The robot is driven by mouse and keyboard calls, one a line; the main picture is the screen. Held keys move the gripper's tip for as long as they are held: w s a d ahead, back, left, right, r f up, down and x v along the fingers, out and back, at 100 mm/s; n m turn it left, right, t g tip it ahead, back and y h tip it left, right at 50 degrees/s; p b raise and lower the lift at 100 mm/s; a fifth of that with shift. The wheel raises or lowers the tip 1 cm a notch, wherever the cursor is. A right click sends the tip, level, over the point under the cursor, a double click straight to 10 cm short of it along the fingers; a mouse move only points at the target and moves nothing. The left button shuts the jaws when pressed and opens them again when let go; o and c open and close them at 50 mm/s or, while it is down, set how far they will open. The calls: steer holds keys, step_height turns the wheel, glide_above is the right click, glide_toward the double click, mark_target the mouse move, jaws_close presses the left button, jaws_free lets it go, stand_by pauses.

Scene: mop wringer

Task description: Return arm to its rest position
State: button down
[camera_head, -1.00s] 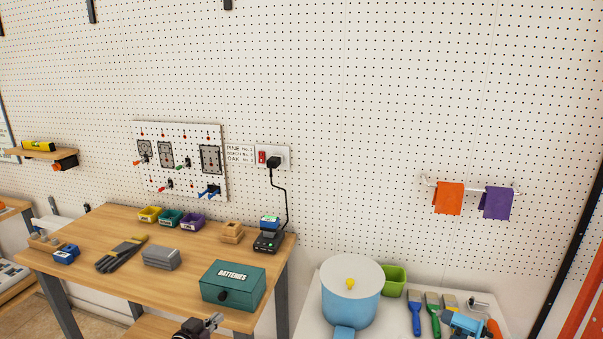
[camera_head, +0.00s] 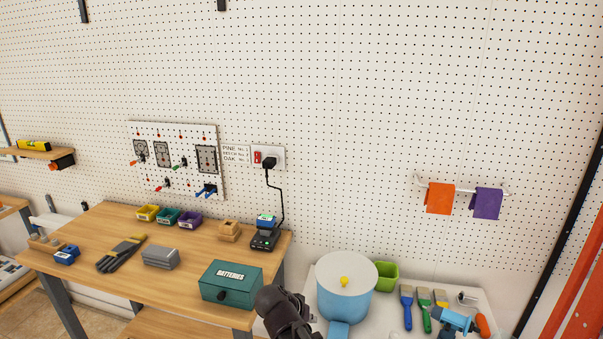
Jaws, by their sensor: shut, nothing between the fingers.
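My gripper (camera_head: 287,312) shows as a dark, rounded shape at the bottom edge, just right of the green batteries box (camera_head: 232,284) and left of the blue pot. It is shut and empty. Its fingertips are hard to make out, and the rest of my arm is below the picture. No mop or wringer is clearly visible.
A wooden workbench (camera_head: 130,281) holds small bins, gloves, grey blocks and a charger (camera_head: 264,238) plugged into the wall. To the right, a white table carries a blue lidded pot (camera_head: 346,299), a green container (camera_head: 384,275) and brushes. Cloths hang above on a rail.

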steer(key=s+d+n+g+y+p, duration=0.1)
steer(key=s+d+g+y+p, duration=0.1)
steer(key=d, duration=0.5)
steer(key=s+d+r+n+g+y+p, duration=0.1)
steer(key=s+d+g+y+p, duration=0.1)
steer(key=d, duration=0.5)
steer(key=shift+d+g+y, duration=0.4)
steer(key=shift+y, duration=0.5)
steer(key=shift+s, duration=0.1)
stand_by(1.2)
